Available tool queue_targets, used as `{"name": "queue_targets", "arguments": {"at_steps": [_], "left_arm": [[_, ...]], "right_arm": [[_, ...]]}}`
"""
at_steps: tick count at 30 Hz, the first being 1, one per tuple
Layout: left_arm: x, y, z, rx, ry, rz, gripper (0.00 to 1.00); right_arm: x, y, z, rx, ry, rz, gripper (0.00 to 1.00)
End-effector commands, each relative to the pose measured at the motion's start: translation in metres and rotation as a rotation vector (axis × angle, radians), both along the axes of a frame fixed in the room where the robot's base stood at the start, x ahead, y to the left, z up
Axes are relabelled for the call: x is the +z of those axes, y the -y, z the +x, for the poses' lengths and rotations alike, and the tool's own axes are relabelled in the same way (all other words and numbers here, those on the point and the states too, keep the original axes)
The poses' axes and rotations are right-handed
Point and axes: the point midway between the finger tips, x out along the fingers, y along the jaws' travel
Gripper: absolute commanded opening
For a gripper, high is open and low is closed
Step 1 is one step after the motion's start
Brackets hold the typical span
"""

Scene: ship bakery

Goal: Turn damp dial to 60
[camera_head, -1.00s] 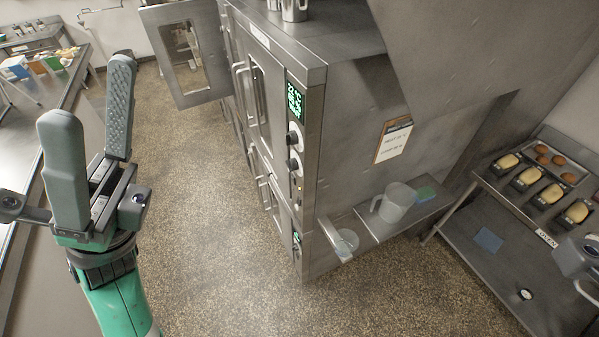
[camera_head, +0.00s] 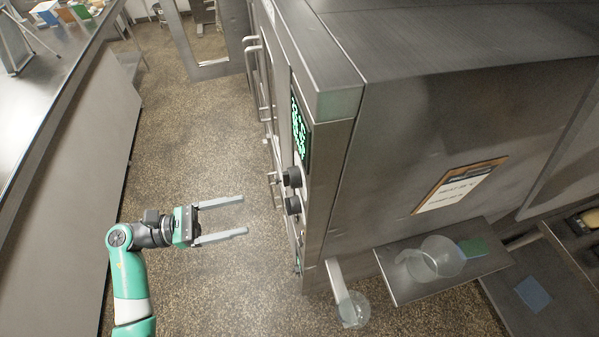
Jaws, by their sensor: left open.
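The upper dial (camera_head: 292,177) and the lower dial (camera_head: 292,205) are dark round knobs on the narrow front panel of the steel oven cabinet (camera_head: 330,150). A green-lit display (camera_head: 299,120) sits above them. I see the dials from the side, so their labels and settings cannot be read, and I cannot tell which is the damp dial. My left gripper (camera_head: 243,215) is open and empty. Its two fingers point right toward the dials, with a gap between the fingertips and the panel. My right gripper is not in view.
Door handles (camera_head: 251,52) stick out from the oven front. A side shelf (camera_head: 405,280) holds a clear jug (camera_head: 432,258) and a green cloth (camera_head: 472,247). A clear container (camera_head: 352,309) is below. A steel counter (camera_head: 50,130) runs along the left. The aisle floor is open.

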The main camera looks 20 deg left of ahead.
Motion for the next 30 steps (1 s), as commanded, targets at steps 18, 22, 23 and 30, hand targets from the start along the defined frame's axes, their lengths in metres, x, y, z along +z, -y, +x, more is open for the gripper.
{"name": "queue_targets", "arguments": {"at_steps": [18, 22, 23, 30], "left_arm": [[0.003, 0.071, 0.049, -0.005, -0.002, -0.003, 0.8], [0.003, 0.086, 0.061, -0.003, 0.0, -0.002, 0.8], [0.002, 0.089, 0.063, -0.002, 0.0, -0.002, 0.8], [0.001, 0.095, 0.068, 0.001, 0.001, -0.001, 0.8]], "right_arm": [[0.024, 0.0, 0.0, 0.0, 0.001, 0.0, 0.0], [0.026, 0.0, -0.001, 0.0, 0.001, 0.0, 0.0], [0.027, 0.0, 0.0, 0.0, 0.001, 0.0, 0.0], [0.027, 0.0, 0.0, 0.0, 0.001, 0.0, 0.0]]}}
